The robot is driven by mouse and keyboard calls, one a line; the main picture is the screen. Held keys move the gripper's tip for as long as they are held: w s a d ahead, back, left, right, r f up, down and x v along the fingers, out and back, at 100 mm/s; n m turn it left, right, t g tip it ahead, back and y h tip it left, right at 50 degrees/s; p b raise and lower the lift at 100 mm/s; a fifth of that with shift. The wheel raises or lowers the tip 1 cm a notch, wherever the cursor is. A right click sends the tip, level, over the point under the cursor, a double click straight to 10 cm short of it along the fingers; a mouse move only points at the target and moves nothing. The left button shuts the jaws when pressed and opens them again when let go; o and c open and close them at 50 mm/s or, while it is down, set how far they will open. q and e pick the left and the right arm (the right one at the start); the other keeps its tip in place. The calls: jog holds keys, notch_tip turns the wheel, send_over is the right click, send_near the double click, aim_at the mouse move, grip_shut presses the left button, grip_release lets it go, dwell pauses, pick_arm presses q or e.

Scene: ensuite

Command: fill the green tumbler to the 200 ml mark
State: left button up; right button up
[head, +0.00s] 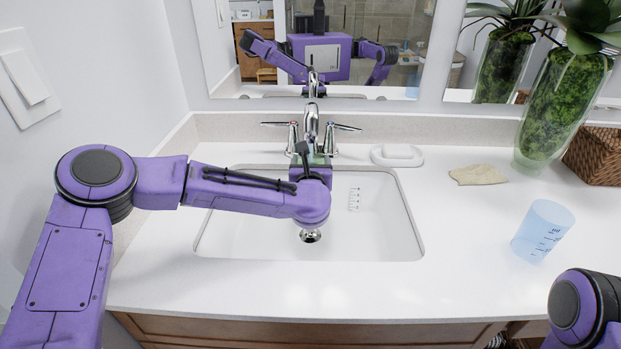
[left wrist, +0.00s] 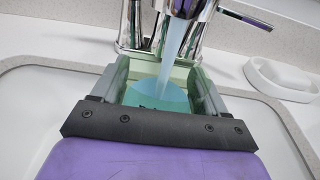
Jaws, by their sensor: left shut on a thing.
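My left gripper (head: 308,160) is over the back of the sink under the faucet. In the left wrist view its two fingers (left wrist: 160,88) are shut on the green tumbler (left wrist: 180,71), one on each side. In the head view only a pale green bit of the tumbler (head: 320,159) shows behind my wrist. A bluish stream of water (left wrist: 170,52) runs from the faucet (left wrist: 186,8) into the tumbler. Teal water (left wrist: 160,94) stands inside it; dark marks show near its lower edge but are too small to read. My right gripper is out of view.
A blue tumbler (head: 543,230) with marks stands on the right counter. A soap dish (head: 397,155), a beige cloth (head: 478,175), a glass vase (head: 560,110) and a wicker basket (head: 597,157) lie further back.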

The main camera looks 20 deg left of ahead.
pick_arm(q)
jog(key=f+b+v, duration=0.1)
jog(key=b+v, duration=0.1)
jog(key=v, duration=0.7)
jog(key=shift+s+f, duration=0.2)
jog(key=shift+s, duration=0.05)
jog(key=s+d+r+p, duration=0.1)
jog(key=s+r+p, duration=0.3)
jog(key=r, duration=0.7)
jog(key=shift+p, duration=1.4)
jog(key=shift+w+f, duration=0.1)
